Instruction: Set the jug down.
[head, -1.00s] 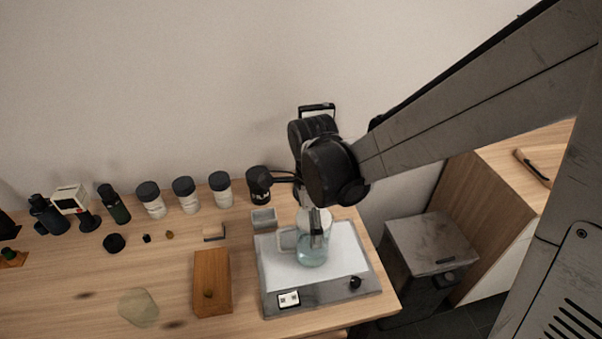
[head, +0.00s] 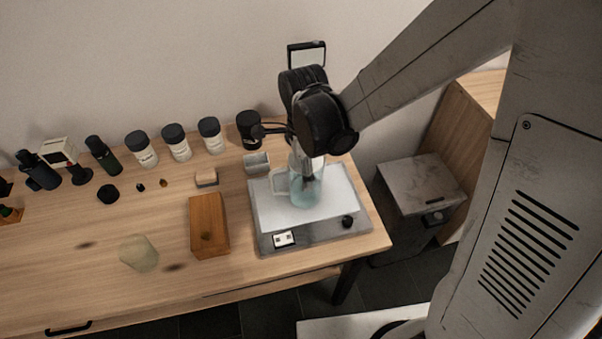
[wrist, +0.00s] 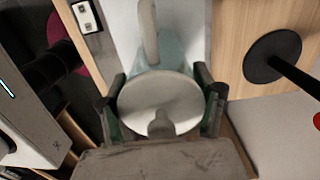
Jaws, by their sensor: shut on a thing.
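The jug (head: 307,193) is clear bluish glass with a pale handle on its left in the head view. It is upright over the white top (head: 330,208) of a grey-fronted device near the table's right end. I cannot tell whether its base touches that top. My gripper (head: 306,168) reaches down from above and is shut on the jug's upper part. In the wrist view my gripper (wrist: 163,97) has a finger on each side of the jug's round pale top (wrist: 150,92). The jug's handle (wrist: 148,35) points up the picture there.
A wooden block (head: 209,226) and a small grey open box (head: 257,163) stand left of the device. Several dark-lidded jars (head: 176,143) line the back by the wall. A pale rounded lump (head: 139,253) lies front left. A grey bin (head: 420,190) stands right of the table.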

